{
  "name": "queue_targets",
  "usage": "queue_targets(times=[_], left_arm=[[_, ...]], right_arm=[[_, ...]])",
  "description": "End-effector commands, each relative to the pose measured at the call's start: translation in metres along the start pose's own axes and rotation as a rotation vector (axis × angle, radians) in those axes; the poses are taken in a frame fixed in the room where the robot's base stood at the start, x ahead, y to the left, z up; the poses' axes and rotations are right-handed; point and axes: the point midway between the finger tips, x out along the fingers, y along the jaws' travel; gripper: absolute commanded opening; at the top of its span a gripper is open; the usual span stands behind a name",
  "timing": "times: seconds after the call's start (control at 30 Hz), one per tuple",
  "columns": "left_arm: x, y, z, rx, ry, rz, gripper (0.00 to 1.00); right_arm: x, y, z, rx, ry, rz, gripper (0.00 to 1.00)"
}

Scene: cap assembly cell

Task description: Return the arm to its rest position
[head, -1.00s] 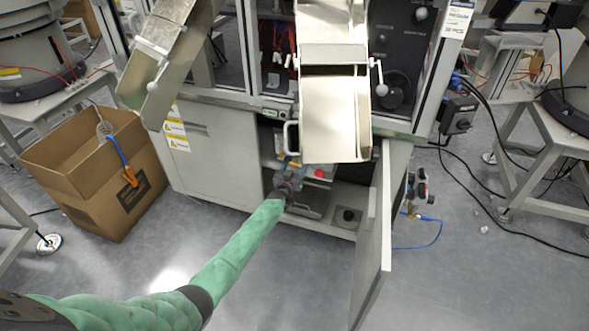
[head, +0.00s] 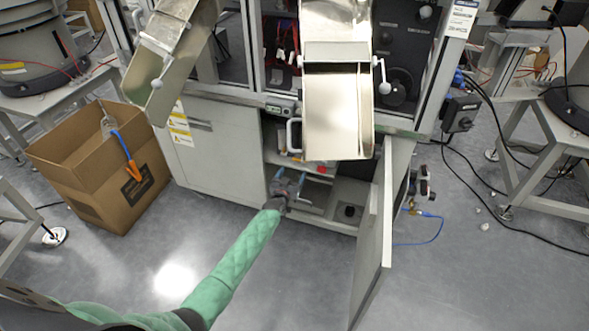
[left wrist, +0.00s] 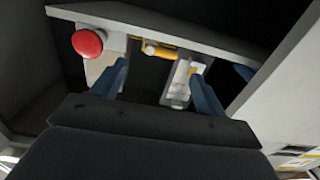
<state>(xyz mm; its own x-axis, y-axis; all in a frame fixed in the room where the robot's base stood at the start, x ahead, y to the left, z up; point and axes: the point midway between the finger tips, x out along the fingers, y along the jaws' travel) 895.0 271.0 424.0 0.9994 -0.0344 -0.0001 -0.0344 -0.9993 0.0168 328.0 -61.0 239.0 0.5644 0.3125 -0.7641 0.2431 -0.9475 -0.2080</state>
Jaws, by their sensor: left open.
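My left arm, in a green quilted sleeve, reaches in from the lower left of the head view. Its left gripper (head: 288,184) is at the mouth of the open lower cabinet (head: 335,222), with its blue fingers apart and nothing between them. In the left wrist view the two blue fingers (left wrist: 160,82) stand open beneath a shelf with a red mushroom button (left wrist: 88,42). A yellow-and-grey fitting (left wrist: 160,50) and a pale part (left wrist: 180,82) show beyond the fingers. My right gripper does not show.
The open cabinet door (head: 374,245) stands to the right of the gripper. Metal chutes (head: 337,110) hang above the opening. A cardboard box (head: 125,190) with an orange-and-blue tool stands at the left. The floor in front of the cabinet is clear.

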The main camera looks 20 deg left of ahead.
Motion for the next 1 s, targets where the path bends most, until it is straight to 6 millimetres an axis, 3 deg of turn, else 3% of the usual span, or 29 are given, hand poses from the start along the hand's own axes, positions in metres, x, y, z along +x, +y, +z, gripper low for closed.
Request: queue_targets(times=[0.47,0.63,0.73,1.0], left_arm=[[-0.011,0.0,0.0,0.001,0.0,0.0,0.73],[-0.011,0.0,0.0,0.001,0.0,0.0,0.73],[-0.011,0.0,0.0,-0.005,0.0,0.0,0.73],[-0.011,0.013,0.016,-0.107,-0.107,0.059,0.73]], right_arm=[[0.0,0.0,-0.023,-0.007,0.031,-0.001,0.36],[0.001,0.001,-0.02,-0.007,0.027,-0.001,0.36],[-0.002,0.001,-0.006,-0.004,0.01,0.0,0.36],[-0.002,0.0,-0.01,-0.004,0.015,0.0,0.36]])
